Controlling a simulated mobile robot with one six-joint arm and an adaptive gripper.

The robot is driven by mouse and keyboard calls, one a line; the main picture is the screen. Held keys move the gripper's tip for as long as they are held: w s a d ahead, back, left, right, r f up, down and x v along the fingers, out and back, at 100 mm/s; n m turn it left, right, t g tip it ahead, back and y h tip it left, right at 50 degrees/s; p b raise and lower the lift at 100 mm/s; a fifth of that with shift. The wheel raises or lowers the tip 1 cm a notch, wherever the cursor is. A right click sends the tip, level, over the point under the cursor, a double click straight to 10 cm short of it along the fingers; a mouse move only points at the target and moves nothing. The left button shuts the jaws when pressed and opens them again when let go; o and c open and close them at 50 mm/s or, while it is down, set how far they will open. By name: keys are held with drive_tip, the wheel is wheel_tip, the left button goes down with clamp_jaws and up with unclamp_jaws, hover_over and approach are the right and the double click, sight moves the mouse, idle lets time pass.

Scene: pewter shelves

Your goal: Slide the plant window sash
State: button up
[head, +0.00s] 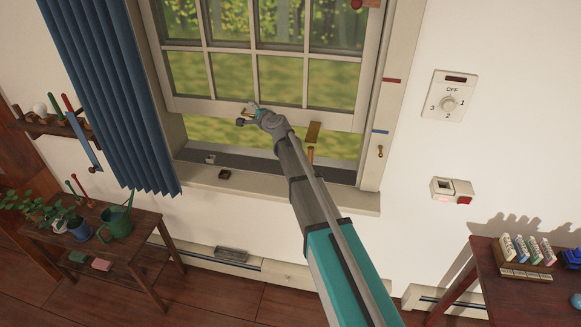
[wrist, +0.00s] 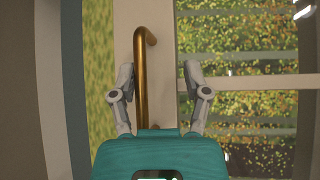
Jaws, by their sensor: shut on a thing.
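The white window sash (head: 215,108) with its panes stands partly raised, with an open gap below its bottom rail. My gripper (head: 250,115) is at that rail, left of its middle. In the wrist view, a brass bar handle (wrist: 142,60) on the white rail (wrist: 163,22) lies between the two fingers of my gripper (wrist: 155,82). The gripper is shut on this handle. In the head view the handle is mostly hidden by my gripper. A brass-coloured plate (head: 313,132) shows at the rail, right of my arm.
A blue curtain (head: 105,90) hangs left of the window. A red mark (head: 392,80) and a blue mark (head: 380,131) are on the right frame. Small objects lie on the sill (head: 260,194). A plant table (head: 145,222) stands lower left, another table (head: 500,285) lower right.

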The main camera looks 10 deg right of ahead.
sight(252, 97)
drive_tip(key=shift+r+p, duration=2.4)
drive_tip(key=shift+r, duration=0.4)
drive_tip(key=f+p+v, duration=0.1)
drive_tip(key=v, duration=1.3)
drive_tip(key=s+d+f+n+g+h, duration=0.1)
drive_tip(key=s+f+n+g, duration=0.3)
drive_tip(key=s, duration=0.4)
drive_tip(key=s+d+f+n+g+h+p, duration=0.1)
drive_tip(key=s+d+f+n+g, duration=0.2)
drive_tip(key=s+f+n+g, duration=0.2)
drive_tip(key=shift+s+d+f+n, duration=0.15)
drive_tip(key=shift+s+f+n, duration=0.95)
drive_tip(key=shift+s, duration=0.9)
drive_tip(key=w+a+r+m+t+y+b, duration=0.1)
drive_tip(key=w+r+m+t, duration=0.3)
drive_tip(key=w, duration=0.4)
drive_tip(key=w+a+r+m+t+y+b, duration=0.1)
drive_tip(key=w+a+r+m+t, duration=0.2)
drive_tip(key=w+r+m+t, duration=0.2)
drive_tip(key=shift+w+r+m, duration=0.65)
drive_tip(key=shift+w+m, duration=0.55)
drive_tip(key=shift+w, duration=0.65)
